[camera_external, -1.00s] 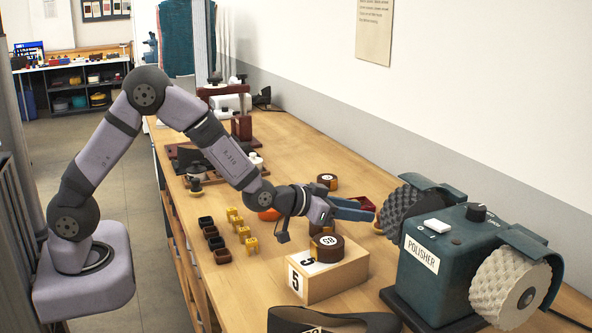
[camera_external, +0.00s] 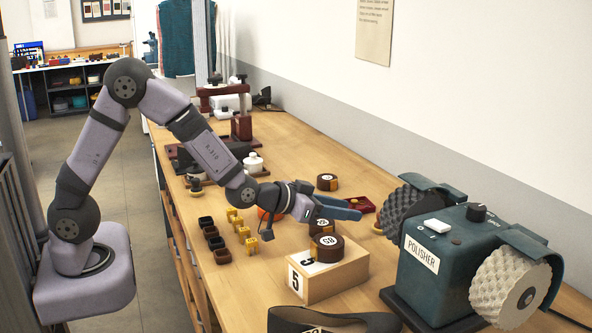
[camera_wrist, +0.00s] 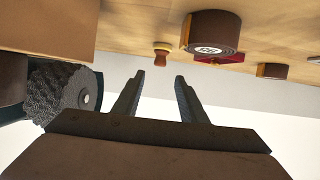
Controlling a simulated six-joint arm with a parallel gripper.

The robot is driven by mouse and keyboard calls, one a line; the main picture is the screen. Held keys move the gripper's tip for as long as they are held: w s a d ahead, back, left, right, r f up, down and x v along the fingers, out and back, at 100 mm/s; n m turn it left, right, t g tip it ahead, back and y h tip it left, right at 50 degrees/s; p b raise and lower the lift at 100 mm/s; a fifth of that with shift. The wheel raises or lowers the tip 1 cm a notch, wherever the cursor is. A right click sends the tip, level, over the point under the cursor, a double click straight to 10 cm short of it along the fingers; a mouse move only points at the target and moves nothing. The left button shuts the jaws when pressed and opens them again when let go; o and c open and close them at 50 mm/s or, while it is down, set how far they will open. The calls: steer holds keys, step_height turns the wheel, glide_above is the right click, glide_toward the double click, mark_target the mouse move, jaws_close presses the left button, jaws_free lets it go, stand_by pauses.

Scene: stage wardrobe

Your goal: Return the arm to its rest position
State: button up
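My arm reaches from its base at the left out over the wooden bench. My gripper (camera_external: 350,209) is above the bench, behind the numbered wooden block (camera_external: 325,278) and left of the polisher (camera_external: 440,262). In the wrist view my gripper (camera_wrist: 160,78) has its two fingers apart with nothing between them. The fingers point toward the wall and the bench, which appears at the top of that view. The rest position itself is not marked in either view.
Dark rolls stand on the block (camera_external: 331,248) and farther back (camera_external: 327,182). Small dark cups (camera_external: 215,243) and yellow pieces (camera_external: 243,234) lie left of the gripper. A red tray (camera_external: 362,204) is beyond it. A black strap (camera_external: 330,322) lies in front.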

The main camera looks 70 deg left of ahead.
steer(key=shift+s+a+r, duration=0.15)
steer(key=shift+s+r, duration=0.05)
steer(key=shift+s, duration=0.2)
steer(key=s+a+g+p, duration=0.2)
steer(key=s+g, duration=0.1)
steer(key=s, duration=0.4)
steer(key=s+a+n+g+p, duration=0.1)
steer(key=s+a+g+p, duration=0.1)
steer(key=s, duration=0.5)
steer(key=s+a+n+g+p, duration=0.1)
steer(key=s+a+g+p, duration=0.1)
steer(key=s, duration=0.5)
steer(key=shift+s+a+r+g, duration=0.1)
steer(key=shift+s+a+g, duration=0.3)
steer(key=shift+g, duration=0.5)
steer(key=s+f+m+g+p, duration=0.1)
steer(key=s+g, duration=0.4)
steer(key=s, duration=0.8)
steer(key=shift+f+m+p, duration=0.4)
steer(key=shift+m+p, duration=0.1)
